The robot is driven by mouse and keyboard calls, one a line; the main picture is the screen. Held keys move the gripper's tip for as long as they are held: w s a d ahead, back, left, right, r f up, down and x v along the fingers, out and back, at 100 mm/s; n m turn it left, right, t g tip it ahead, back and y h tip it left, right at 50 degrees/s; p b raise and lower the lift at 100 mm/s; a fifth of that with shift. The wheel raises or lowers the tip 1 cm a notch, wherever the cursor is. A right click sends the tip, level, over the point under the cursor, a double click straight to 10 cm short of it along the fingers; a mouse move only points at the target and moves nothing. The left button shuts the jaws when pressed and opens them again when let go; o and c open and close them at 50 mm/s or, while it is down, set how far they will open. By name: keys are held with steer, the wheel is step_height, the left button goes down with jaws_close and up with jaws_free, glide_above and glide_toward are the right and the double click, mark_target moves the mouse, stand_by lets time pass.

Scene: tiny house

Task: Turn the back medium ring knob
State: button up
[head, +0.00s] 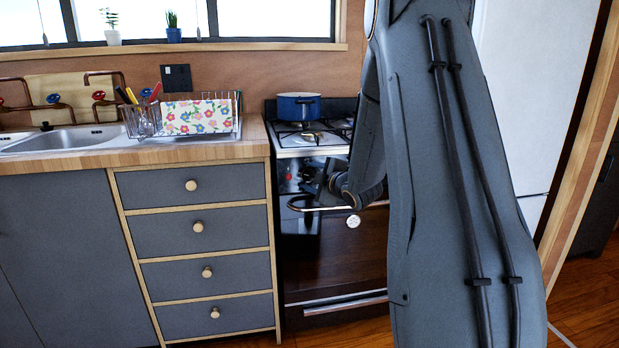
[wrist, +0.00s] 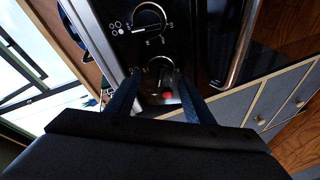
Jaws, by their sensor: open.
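The stove (head: 335,258) stands right of the drawers, with its control panel on the front below the hob. In the wrist view two round knobs show on the dark panel: an upper knob (wrist: 150,18) with white marks around it, and a lower knob (wrist: 160,66). I cannot tell from the markings which one is for the back medium ring. My gripper (wrist: 160,80) is open, its two fingers on either side of the lower knob; contact cannot be made out. In the head view my gripper (head: 312,184) is at the panel, partly hidden by my arm.
A blue pot (head: 299,106) sits on the back of the hob. The oven handle (head: 330,208) runs just below the panel. Drawers (head: 195,225) and a counter with a dish rack (head: 185,133) are at left. A white fridge (head: 520,90) is at right.

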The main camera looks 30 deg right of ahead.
steer(key=s+r, duration=0.1)
steer(key=s, duration=0.6)
steer(key=shift+s+r+p, duration=0.25)
steer(key=shift+p, duration=0.15)
steer(key=s+a+f+m+g+h, duration=0.1)
steer(key=s+a+m+g, duration=0.3)
steer(key=a, duration=0.5)
steer(key=s+a+f+m+g, duration=0.1)
steer(key=s+a+m+g, duration=0.1)
steer(key=s+a+g, duration=0.5)
steer(key=s+a+f+m+g, duration=0.1)
steer(key=s+a+m+g, duration=0.15)
steer(key=s+a, duration=1.1)
steer(key=s+a+r+m+g+y+p, duration=0.1)
steer(key=s+a+m+g+p, duration=0.15)
steer(key=s, duration=0.95)
steer(key=d+r+m+p, duration=0.2)
steer(key=d+r+p, duration=0.6)
steer(key=p, duration=0.7)
steer(key=shift+s+r+m+h+p, duration=0.2)
steer(key=shift+r+m+h+p, duration=0.1)
steer(key=shift+r, duration=0.35)
